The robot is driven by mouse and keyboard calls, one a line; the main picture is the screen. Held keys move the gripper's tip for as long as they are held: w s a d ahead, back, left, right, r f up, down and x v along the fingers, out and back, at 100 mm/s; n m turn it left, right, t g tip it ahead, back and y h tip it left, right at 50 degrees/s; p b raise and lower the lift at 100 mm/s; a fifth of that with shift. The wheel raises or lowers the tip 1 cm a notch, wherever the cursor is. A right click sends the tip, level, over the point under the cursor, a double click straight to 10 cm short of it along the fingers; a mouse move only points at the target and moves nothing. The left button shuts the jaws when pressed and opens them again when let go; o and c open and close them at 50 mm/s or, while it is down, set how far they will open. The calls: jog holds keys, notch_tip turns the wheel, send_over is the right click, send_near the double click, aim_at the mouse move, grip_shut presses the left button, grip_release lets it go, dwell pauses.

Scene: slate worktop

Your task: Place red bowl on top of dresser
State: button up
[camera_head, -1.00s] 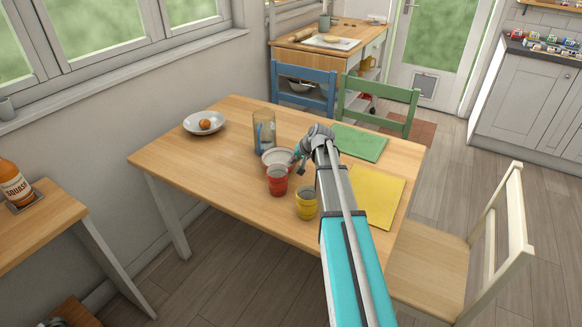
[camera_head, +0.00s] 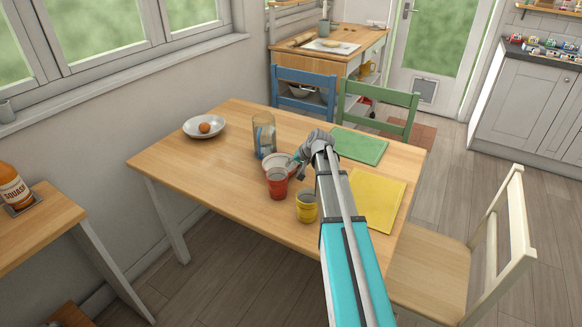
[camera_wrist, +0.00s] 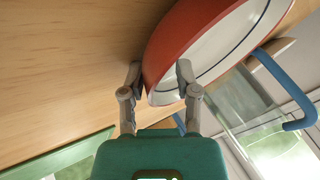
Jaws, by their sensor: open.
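The red bowl (camera_head: 278,162), white inside, sits on the wooden table beside a tall glass; my arm partly hides it in the head view. In the wrist view the bowl (camera_wrist: 172,40) fills the upper right, its red outer wall and pale inside showing. My gripper (camera_wrist: 160,72) is open, with one finger outside the wall and the other over the inner side, so the rim lies between the fingertips. Contact cannot be told. In the head view my gripper (camera_head: 298,168) is at the bowl's right side. No clear dresser shows; a drawered wooden-topped unit (camera_head: 347,62) stands at the back.
Close to the bowl are the glass (camera_head: 264,134), a red cup (camera_head: 277,183) and a yellow cup (camera_head: 306,206). Green (camera_head: 360,146) and yellow (camera_head: 376,197) mats lie right. Chairs stand around the table.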

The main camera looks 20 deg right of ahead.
jog(key=shift+r, duration=0.15)
jog(key=shift+p+v, duration=1)
jog(key=shift+v, duration=0.05)
jog(key=p+v, duration=0.8)
jog(key=v, duration=0.2)
jog(key=shift+w, duration=0.1)
